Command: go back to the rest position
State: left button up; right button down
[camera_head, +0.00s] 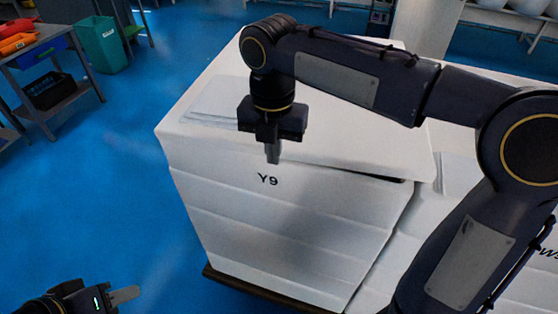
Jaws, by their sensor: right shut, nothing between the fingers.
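My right gripper (273,152) points straight down over the near edge of a white stack (280,240) marked "Y9". Its fingers are shut together with nothing between them. I cannot tell whether the fingertips touch the stack. My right arm reaches in from the right across the top of the stack. My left gripper (128,296) is low at the bottom left, over the blue floor and apart from the stack. Only one finger shows clearly, so its opening cannot be made out.
The white stack stands on a dark pallet (275,294), with more white blocks (455,175) to its right. A cart (55,90) with orange items and a green bin (100,45) stand at the upper left. The blue floor (110,190) between is clear.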

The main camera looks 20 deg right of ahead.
notch_tip(320, 180, up, 4)
jog(key=s+d+f+m+t+y, duration=0.2)
jog(key=s+d+f+m, duration=0.2)
jog(key=s+d+m, duration=0.7)
jog(key=s+f+m+t+y, duration=0.1)
jog(key=s+f+m, duration=0.2)
jog(key=m, duration=0.7)
jog(key=s+a+f+m+t, duration=0.1)
jog(key=s+f+m+t, duration=0.1)
jog(key=f+m, duration=0.4)
jog(key=m, duration=0.4)
jog(key=shift+s+f+t+y, duration=0.15)
jog(key=shift+s+t+y, duration=0.15)
jog(key=shift+s+y, duration=0.1)
